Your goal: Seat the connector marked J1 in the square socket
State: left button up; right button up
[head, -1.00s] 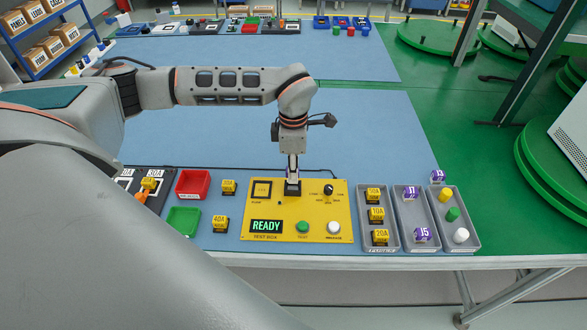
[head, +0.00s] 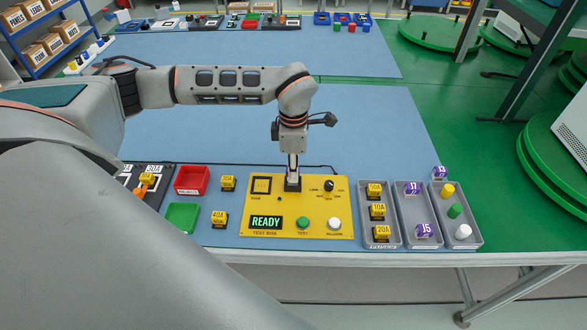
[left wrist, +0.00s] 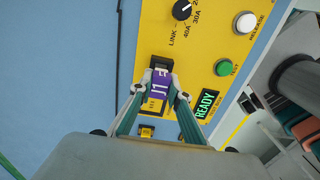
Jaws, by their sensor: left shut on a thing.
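My left gripper (head: 292,168) is shut on the purple connector J1 (left wrist: 160,88), with white lettering, and points down at the yellow test box (head: 297,232). The connector is at the black square socket (head: 292,185) near the box's back edge. In the left wrist view the black socket (left wrist: 159,64) shows around the far end of the connector. The fingers hide part of both, and I cannot tell how deep the connector sits. The box display reads READY. My right gripper is not in view.
Red (head: 192,180) and green (head: 182,217) bins stand left.

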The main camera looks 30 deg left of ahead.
pick_arm(q)
jog(key=shift+f+b, duration=0.45)
jog(key=shift+f, duration=0.65)
jog(key=o, duration=0.9)
jog(key=shift+c, duration=0.2)
jog(key=shift+o, duration=0.2)
notch_tip(320, 180, up, 12)
jog(key=shift+r, duration=0.1)
